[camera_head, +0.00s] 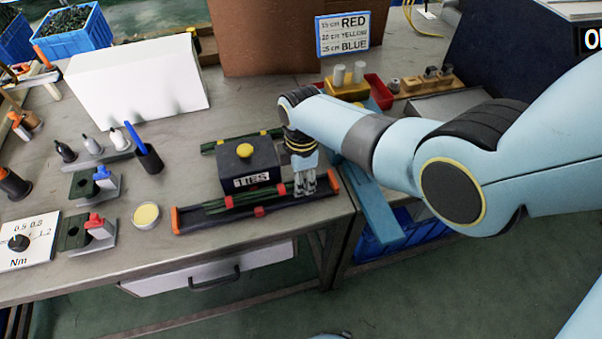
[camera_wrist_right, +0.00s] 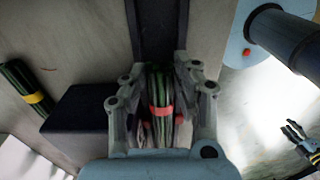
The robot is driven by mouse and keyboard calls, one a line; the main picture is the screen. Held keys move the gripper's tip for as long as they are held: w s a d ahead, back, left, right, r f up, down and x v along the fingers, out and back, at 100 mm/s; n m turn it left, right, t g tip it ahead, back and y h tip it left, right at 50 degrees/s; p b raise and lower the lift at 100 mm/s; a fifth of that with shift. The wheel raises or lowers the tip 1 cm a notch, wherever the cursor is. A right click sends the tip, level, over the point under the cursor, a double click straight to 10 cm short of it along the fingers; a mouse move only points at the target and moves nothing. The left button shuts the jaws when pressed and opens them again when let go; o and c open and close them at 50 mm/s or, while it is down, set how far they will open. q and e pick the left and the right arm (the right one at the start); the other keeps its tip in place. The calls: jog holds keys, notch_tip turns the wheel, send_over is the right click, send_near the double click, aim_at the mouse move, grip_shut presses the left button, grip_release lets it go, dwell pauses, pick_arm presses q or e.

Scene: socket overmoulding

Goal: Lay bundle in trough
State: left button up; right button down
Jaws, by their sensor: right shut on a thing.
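My right gripper (camera_head: 303,189) is shut around the right part of a green cable bundle (camera_head: 236,201) with red ties. In the right wrist view the bundle (camera_wrist_right: 161,88) sits between the fingers (camera_wrist_right: 161,120), a red tie among them. The dark trough (camera_head: 215,220) with orange ends lies lengthwise near the table's front edge. The bundle runs along its length, over its rear side; whether it touches the floor of the trough I cannot tell. A dark gripper (camera_wrist_right: 302,143), seemingly my left one, shows small at the wrist view's right edge; its opening is unclear.
A black TIES box (camera_head: 249,165) with a yellow knob stands just behind the trough. Another green bundle with a yellow tie (camera_wrist_right: 36,98) lies behind the box. A yellow-filled round dish (camera_head: 146,214) stands left of the trough. A blue bar (camera_head: 372,205) lies to the right.

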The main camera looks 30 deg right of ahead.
jog(key=shift+f+b, duration=0.45)
jog(key=shift+f, duration=0.1)
jog(key=c, duration=0.9)
grip_release()
notch_tip(320, 180, up, 12)
jog(key=shift+f, duration=0.1)
